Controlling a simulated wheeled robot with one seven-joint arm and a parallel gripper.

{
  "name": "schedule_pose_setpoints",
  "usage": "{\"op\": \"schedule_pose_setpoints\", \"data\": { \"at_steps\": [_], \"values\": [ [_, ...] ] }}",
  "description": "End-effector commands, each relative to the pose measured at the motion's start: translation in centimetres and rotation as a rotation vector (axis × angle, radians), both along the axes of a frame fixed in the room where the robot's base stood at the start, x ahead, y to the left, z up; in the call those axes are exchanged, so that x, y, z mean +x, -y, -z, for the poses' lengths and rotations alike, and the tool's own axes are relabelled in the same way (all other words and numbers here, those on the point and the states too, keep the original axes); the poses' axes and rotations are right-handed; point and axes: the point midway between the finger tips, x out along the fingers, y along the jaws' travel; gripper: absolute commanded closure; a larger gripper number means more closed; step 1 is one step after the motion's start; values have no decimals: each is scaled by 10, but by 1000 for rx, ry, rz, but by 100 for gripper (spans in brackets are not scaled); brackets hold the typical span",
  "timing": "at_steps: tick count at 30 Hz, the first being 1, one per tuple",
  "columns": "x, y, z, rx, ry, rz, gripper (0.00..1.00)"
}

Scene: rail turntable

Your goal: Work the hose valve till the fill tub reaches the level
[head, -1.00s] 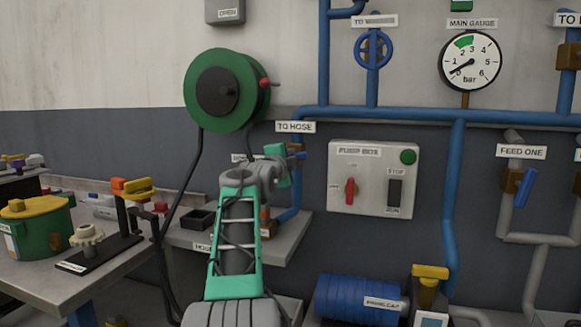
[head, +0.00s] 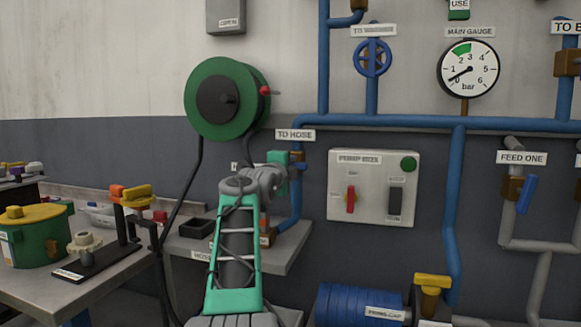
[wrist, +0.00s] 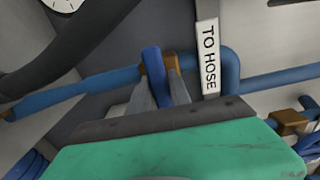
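The hose valve, a brown body with a blue lever (wrist: 152,72), is on the blue pipe beside the TO HOSE label (wrist: 209,58) in the wrist view. My gripper (wrist: 158,88) has its grey fingers on either side of the blue lever; whether they press on it is unclear. In the head view my green and grey arm reaches up to this valve, and my gripper (head: 280,172) hides most of it. The fill tub and its level mark cannot be made out for certain.
The main gauge (head: 469,68) reads low, below its green band. A pump box (head: 373,188) with a red switch is right of my arm. A green hose reel (head: 226,98) hangs above left. A shelf (head: 285,246) holds a black tray (head: 197,229). A table with a green pot (head: 38,240) stands left.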

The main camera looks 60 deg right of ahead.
Motion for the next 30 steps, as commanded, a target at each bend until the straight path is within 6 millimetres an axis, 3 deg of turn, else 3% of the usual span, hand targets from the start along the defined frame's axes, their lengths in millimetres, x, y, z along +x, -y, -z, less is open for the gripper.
{"op": "schedule_pose_setpoints", "data": {
  "at_steps": [6, 14, 17, 24, 30],
  "values": [
    [0, 0, 0, 0, -1, 0, 58],
    [0, -2, -1, -1, -1, 0, 58],
    [-2, -13, -1, -2, -1, -1, 58],
    [-9, -59, -1, -3, 0, -2, 58],
    [-12, -77, 0, 0, -1, 0, 58]
  ]
}}
